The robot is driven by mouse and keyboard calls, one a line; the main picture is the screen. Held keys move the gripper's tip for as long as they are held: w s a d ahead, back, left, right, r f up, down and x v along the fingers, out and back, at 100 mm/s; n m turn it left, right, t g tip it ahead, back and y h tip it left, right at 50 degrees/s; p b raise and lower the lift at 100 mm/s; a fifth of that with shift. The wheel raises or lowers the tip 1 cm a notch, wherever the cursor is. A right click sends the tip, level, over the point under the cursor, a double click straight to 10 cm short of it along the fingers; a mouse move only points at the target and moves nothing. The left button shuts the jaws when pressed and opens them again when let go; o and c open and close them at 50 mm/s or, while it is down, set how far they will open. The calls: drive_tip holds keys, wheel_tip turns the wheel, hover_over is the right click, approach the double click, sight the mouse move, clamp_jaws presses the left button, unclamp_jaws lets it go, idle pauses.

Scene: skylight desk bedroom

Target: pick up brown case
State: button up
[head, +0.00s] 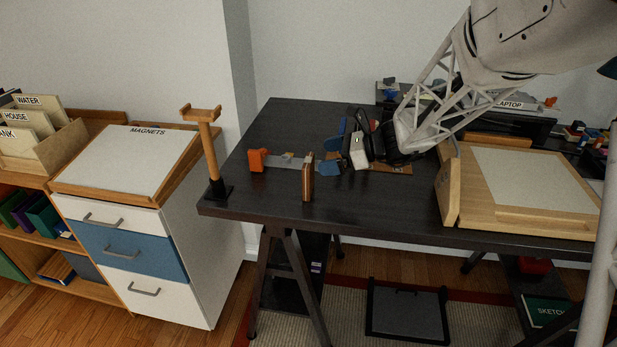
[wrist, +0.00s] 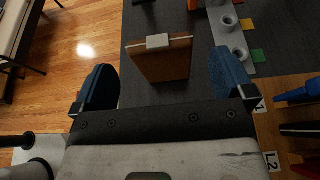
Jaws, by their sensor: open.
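The brown case (head: 308,180) stands upright on the dark desk near its front edge, narrow side toward the head camera. In the wrist view the case (wrist: 160,66) shows its brown face and a pale clasp along its top edge. My gripper (head: 333,150) is open, its blue finger pads spread, just right of the case in the head view. In the wrist view the case appears ahead, between the two pads of my gripper (wrist: 163,70) in the picture. I see no contact; the case looks beyond the fingertips. Nothing is held.
An orange object (head: 258,160) and a grey strip (wrist: 238,45) with round sockets lie close to the case. A wooden stand (head: 209,150) rises at the desk's left corner. A wooden drawing board (head: 530,185) is at right. The desk's back left is clear.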

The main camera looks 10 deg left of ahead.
sight(312, 160)
drive_tip(key=shift+a+f, duration=0.15)
drive_tip(key=shift+a, duration=0.2)
drive_tip(key=shift+x, duration=2.6)
drive_tip(key=shift+s, duration=0.1)
drive_tip(key=c, duration=1)
drive_tip(key=shift+r, duration=0.65)
wheel_tip(312, 160, up, 2)
drive_tip(key=shift+r, duration=0.1)
drive_tip(key=s+d, duration=0.2)
drive_tip(key=s, duration=0.2)
drive_tip(key=s+d+r, duration=0.1)
drive_tip(key=s+d, duration=0.1)
drive_tip(key=s, duration=0.3)
drive_tip(key=s+d, duration=0.3)
drive_tip(key=s, duration=0.2)
drive_tip(key=shift+s+r, duration=0.2)
